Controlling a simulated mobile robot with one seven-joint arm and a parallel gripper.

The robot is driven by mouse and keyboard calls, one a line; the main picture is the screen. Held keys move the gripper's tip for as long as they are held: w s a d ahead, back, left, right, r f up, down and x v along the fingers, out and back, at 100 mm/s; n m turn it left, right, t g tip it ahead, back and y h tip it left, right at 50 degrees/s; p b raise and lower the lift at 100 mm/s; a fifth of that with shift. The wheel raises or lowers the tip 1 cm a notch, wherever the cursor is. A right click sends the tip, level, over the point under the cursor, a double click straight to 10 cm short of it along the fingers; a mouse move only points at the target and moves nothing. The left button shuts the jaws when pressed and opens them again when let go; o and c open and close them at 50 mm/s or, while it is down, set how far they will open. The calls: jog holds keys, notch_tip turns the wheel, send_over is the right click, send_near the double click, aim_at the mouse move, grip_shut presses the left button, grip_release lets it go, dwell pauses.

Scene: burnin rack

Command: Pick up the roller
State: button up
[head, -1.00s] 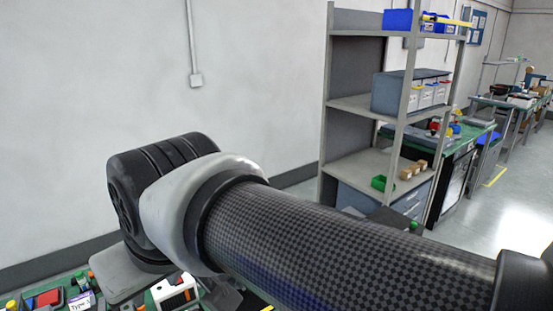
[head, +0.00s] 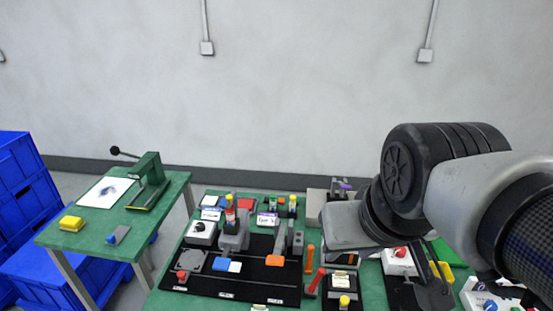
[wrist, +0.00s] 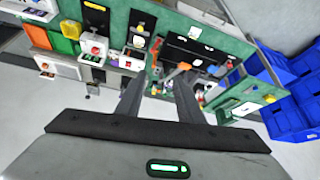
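I cannot pick out the roller with certainty. A small grey and blue item (head: 118,235) lies at the front of the small green table (head: 168,207); it is too small to tell what it is. Several orange or red handled pieces stand on the long green bench (head: 178,302), such as an upright orange one (head: 310,258). My gripper (wrist: 163,78) has its two fingers apart with nothing between them in the wrist view. It is above the bench area, and my arm hides the bench's right part in the head view.
A dark board (head: 262,290) with fixtures covers part of the bench. A wall stands behind.

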jog(key=shift+o, duration=0.3)
jog(key=m+y+p, duration=0.4)
jog(key=m, duration=2.5)
send_over(320, 278)
jog(key=s+a, duration=0.1)
jog(key=s, duration=0.4)
notch_tip(320, 278, down, 15)
jog(key=d+f+m+h, duration=0.1)
jog(key=d+f+m, duration=0.3)
jog(key=f+m, duration=0.35)
jog(key=shift+m+g, duration=0.25)
jog(key=shift+g, duration=0.25)
jog(key=b+x, duration=0.3)
jog(key=x, duration=0.7)
jog(key=shift+s+d+f, duration=0.1)
jog(key=shift+s+f, duration=0.05)
jog(key=shift+f, duration=0.1)
jog(key=shift+b+x, duration=0.4)
jog(key=shift+x, duration=2.75)
jog(key=shift+d, duration=0.2)
